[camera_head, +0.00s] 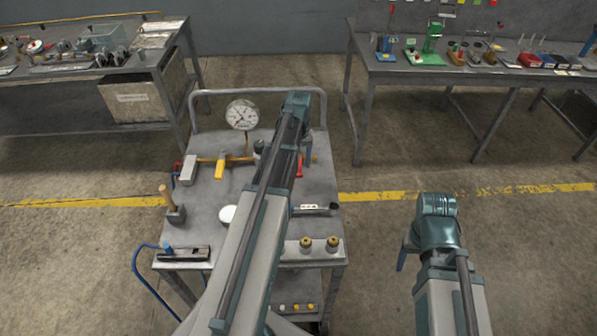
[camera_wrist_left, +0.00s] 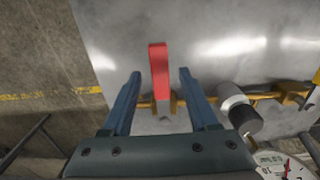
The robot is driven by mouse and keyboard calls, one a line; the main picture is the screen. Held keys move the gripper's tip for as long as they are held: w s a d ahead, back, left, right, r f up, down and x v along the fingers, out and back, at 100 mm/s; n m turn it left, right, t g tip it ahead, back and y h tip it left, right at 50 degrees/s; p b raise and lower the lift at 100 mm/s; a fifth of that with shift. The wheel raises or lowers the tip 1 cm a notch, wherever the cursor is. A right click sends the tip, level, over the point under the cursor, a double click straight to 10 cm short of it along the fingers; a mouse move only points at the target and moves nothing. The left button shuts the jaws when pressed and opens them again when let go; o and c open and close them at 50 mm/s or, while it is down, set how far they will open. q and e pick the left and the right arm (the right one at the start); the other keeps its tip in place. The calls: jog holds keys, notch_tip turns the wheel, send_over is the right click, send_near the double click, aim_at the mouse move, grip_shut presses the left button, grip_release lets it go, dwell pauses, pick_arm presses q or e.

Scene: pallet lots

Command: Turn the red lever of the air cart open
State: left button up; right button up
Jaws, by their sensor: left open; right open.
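The red lever (camera_wrist_left: 158,65) sits on the brass pipe of the air cart and stands across the pipe line in the left wrist view. A small part of the lever (camera_head: 300,166) shows in the head view beside my left arm, which hides the rest. My left gripper (camera_wrist_left: 160,76) is open, with one blue finger on each side of the lever and a visible gap to both. In the head view the left gripper (camera_head: 307,148) is over the cart's right side, mostly hidden by its arm. My right gripper (camera_head: 404,255) hangs over the floor right of the cart, empty and open.
The air cart (camera_head: 325,185) carries a pressure gauge (camera_head: 242,114), a yellow handle (camera_head: 220,166), a wooden-handled tool (camera_head: 168,201) and brass fittings (camera_head: 305,243). A grey cylinder with a black end (camera_wrist_left: 238,108) lies right of the lever. Workbenches stand behind. Floor right of the cart is clear.

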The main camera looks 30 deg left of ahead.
pick_arm(q)
jog(key=shift+f+b, duration=0.3)
jog(key=shift+f, duration=0.35)
grip_shut()
dwell(1.0)
